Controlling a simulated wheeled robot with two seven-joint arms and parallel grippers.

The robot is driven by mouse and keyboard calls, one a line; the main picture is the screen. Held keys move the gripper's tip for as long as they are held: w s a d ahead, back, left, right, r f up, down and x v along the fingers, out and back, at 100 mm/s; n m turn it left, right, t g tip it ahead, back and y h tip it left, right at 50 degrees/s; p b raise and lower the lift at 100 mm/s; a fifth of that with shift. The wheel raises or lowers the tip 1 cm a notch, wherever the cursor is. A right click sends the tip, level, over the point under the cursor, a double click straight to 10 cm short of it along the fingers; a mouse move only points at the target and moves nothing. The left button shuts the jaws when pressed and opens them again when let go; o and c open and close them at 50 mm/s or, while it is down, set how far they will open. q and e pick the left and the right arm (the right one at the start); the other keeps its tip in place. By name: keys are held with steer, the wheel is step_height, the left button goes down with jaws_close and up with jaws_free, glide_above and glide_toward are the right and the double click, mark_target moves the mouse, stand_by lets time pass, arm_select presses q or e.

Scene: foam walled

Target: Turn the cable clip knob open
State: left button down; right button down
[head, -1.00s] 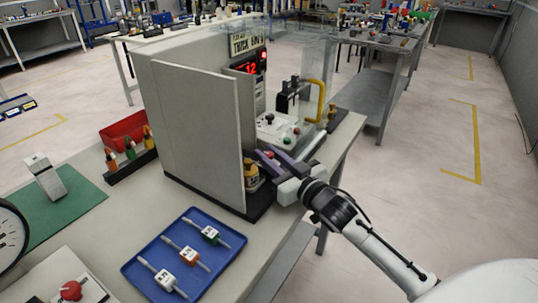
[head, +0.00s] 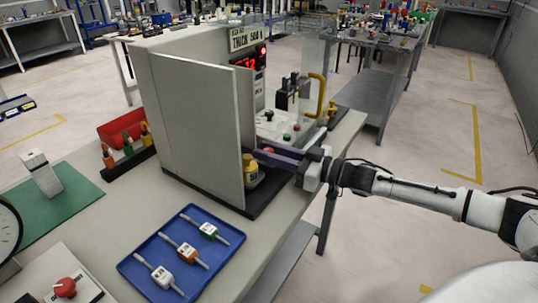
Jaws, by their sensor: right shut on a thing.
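My right gripper (head: 262,156) reaches in from the right, behind the edge of the tall grey panel (head: 197,125) of the bench machine. Its purple fingers point left into the space behind the panel. It is shut on the cable clip knob, but the knob and fingertips are largely hidden by the panel and fingers. A small red part (head: 268,150) shows just beyond the fingers, and a yellow part (head: 251,168) shows below them. My left gripper is not in view.
A clear guard with a yellow handle (head: 317,96) stands behind my gripper. A blue tray (head: 190,222) with several labelled plugs lies in front. A red bin (head: 122,126) and a rack of coloured-handled tools (head: 128,152) stand left. Open floor lies right.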

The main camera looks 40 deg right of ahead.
stand_by(0.3)
steer(key=c, duration=1.5)
jaws_free()
steer(key=shift+c, duration=0.2)
steer(key=shift+s+d, duration=0.15)
steer(key=shift+s, duration=0.05)
steer(key=p+v, duration=0.1)
steer(key=v, duration=0.7)
steer(key=shift+p, duration=0.3)
steer(key=shift+v, duration=0.9)
